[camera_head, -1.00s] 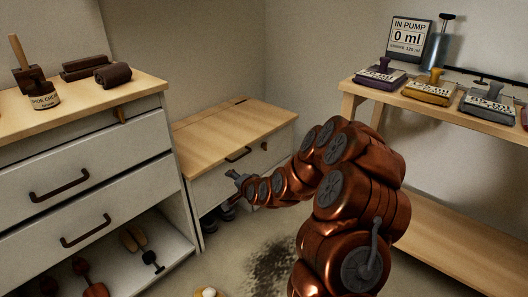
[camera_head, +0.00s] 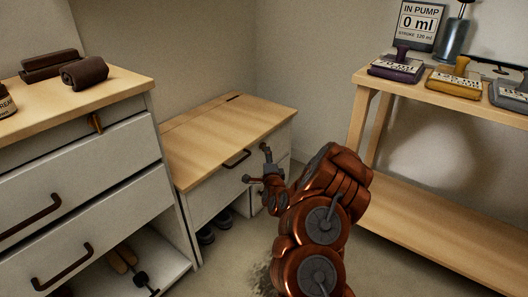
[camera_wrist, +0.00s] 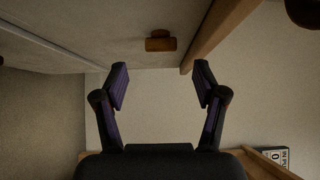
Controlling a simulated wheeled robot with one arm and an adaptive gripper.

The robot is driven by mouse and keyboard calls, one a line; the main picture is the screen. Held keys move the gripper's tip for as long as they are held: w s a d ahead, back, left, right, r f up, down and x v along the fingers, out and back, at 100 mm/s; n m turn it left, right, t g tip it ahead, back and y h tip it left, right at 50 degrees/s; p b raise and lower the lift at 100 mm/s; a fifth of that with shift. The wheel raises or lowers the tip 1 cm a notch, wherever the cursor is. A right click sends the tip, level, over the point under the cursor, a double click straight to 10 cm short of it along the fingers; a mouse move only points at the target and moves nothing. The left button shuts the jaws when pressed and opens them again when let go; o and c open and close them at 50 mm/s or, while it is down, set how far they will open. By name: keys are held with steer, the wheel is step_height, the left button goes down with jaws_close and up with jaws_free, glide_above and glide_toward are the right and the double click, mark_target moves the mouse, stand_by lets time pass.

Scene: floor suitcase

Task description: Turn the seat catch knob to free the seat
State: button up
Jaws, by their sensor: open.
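The seat (camera_head: 222,128) is a light wooden lid on a low white bench in the corner, and it lies flat. In the wrist view, a small brown knob (camera_wrist: 160,41) sits on the pale bench front beside the wooden lid edge (camera_wrist: 218,35). It is ahead of my open gripper (camera_wrist: 160,84), roughly centred between the fingers and apart from them. In the head view, my gripper (camera_head: 256,164) is in front of the bench, its fingers spread and empty. I cannot make out the knob there; my gripper may hide it.
A white drawer cabinet (camera_head: 84,180) stands close on the left. A wooden shelf unit (camera_head: 440,205) with weighted stamps is on the right. Shoes (camera_head: 222,218) sit under the bench.

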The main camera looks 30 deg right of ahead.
steer(key=shift+b+x, duration=1.2)
steer(key=shift+x, duration=1.75)
steer(key=c, duration=1.1)
